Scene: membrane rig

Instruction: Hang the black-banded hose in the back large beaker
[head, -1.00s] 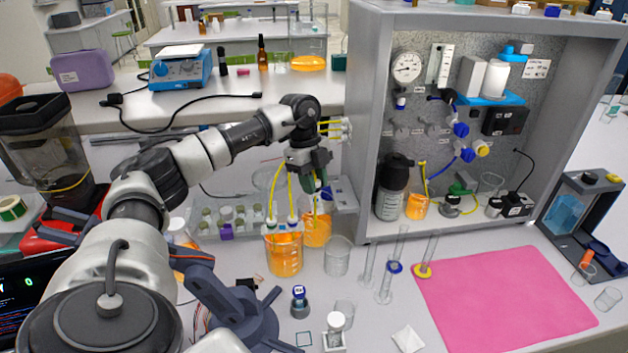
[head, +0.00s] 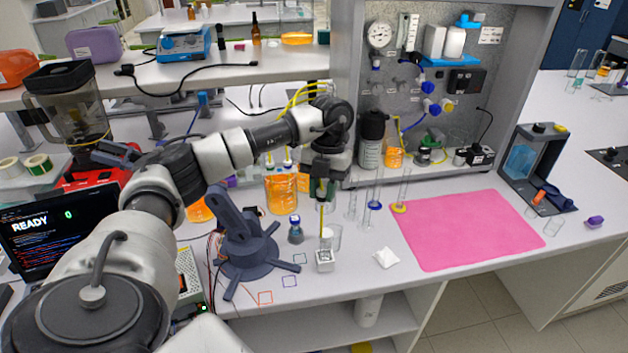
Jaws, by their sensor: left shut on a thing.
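My left gripper (head: 322,190) points down beside the orange-filled beakers, shut on a yellow hose (head: 321,218). The hose's free end hangs below the fingers, above the bench. I cannot make out its black band. Yellow hose loops (head: 303,92) run from the rig's side behind my wrist. A large beaker (head: 283,194) with orange liquid stands to the left of the gripper. The back large beaker (head: 304,184), also with orange liquid, is mostly hidden behind my gripper and the front beaker. My right gripper is not in view.
A small white-capped vial in a square holder (head: 325,258) and a clear small beaker (head: 334,236) stand close to the hose end. A dark stand (head: 248,250) is at the left.

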